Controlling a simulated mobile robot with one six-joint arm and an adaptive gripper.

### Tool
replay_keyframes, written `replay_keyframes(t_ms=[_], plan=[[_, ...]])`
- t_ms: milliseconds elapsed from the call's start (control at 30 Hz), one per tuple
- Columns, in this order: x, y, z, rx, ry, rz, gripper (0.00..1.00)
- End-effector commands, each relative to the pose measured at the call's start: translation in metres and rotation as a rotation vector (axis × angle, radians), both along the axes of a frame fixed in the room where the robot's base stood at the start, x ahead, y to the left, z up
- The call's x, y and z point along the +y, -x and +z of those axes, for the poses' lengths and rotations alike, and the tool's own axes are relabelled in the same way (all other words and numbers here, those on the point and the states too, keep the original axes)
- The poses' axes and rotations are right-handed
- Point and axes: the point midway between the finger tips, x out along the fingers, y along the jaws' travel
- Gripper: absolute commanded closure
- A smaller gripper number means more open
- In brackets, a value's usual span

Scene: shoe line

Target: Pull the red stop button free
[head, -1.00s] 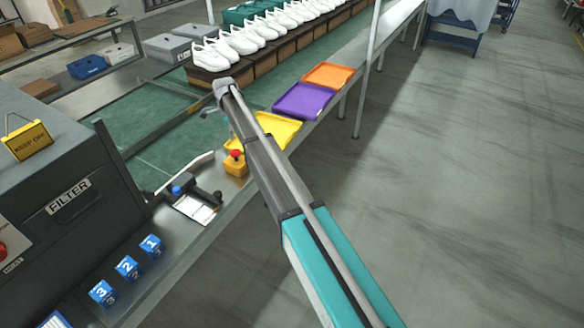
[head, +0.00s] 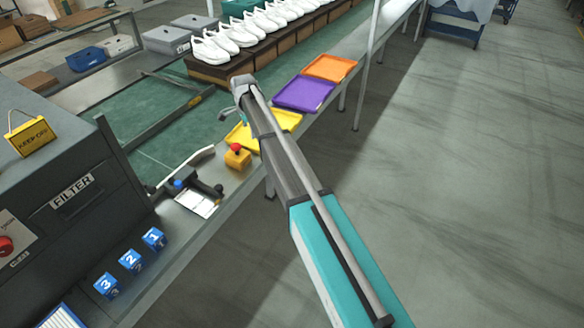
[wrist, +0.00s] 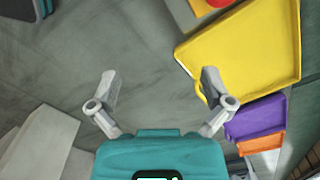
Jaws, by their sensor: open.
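The red stop button (head: 237,148) sits on top of a small yellow-orange box (head: 237,159) on the line's metal edge, left of my arm in the head view. In the wrist view only part of the red button (wrist: 217,2) shows, cut off at the top edge right of centre. My gripper (wrist: 160,84) is open and empty, with its fingers wide apart over grey floor. It is apart from the button. In the head view the gripper is small and mostly hidden behind my wrist.
A yellow tray (head: 240,137) lies beside the button box, partly behind my arm; purple (head: 304,94) and orange (head: 329,67) trays lie beyond. Floor at right is clear.

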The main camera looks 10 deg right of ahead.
Motion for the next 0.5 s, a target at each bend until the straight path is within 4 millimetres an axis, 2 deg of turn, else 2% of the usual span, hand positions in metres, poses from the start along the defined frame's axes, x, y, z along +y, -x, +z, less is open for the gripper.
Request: replay_keyframes(t_ms=[33,500], plan=[[-0.006,0.009,-0.001,0.000,0.000,0.017,0.00],[-0.049,0.058,-0.008,0.000,0.000,0.201,0.00]])
